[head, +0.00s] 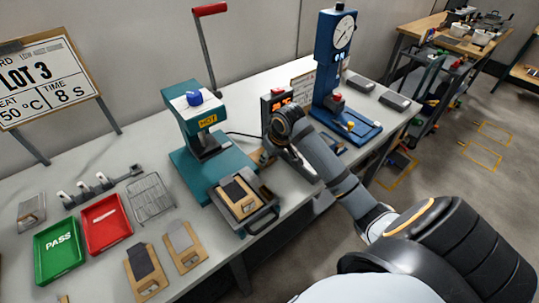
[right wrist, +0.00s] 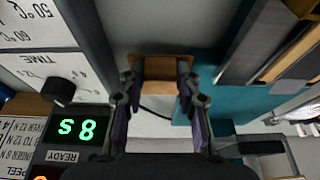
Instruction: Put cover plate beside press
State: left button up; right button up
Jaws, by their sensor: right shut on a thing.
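The press (head: 193,120) is teal, with a HOT label and a blue knob, and stands on the bench in the middle of the head view. My right gripper (head: 272,150) is just right of the press, in front of a small box with a lit display. In the right wrist view its fingers (right wrist: 160,86) are shut on a brown, flat-looking piece (right wrist: 160,68), apparently the cover plate. In the head view my own arm mostly hides this piece. I cannot tell whether it touches the bench. My left gripper is out of view.
The press's front tray (head: 262,214) bears a brown board with a dark strip. The display box (right wrist: 72,133) reads 8s. A blue dial stand (head: 333,60) stands to the right. Green (head: 60,268) and red (head: 105,240) trays and a wire rack (head: 150,197) are at left.

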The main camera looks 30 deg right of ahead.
jog(key=o, duration=1.1)
jog(key=shift+f, duration=0.1)
jog(key=shift+c, duration=0.2)
jog(key=shift+r, duration=0.2)
jog(key=v, duration=1.3)
jog(key=shift+w+p, duration=0.15)
jog(key=shift+p, duration=0.15)
jog(key=shift+f, duration=0.1)
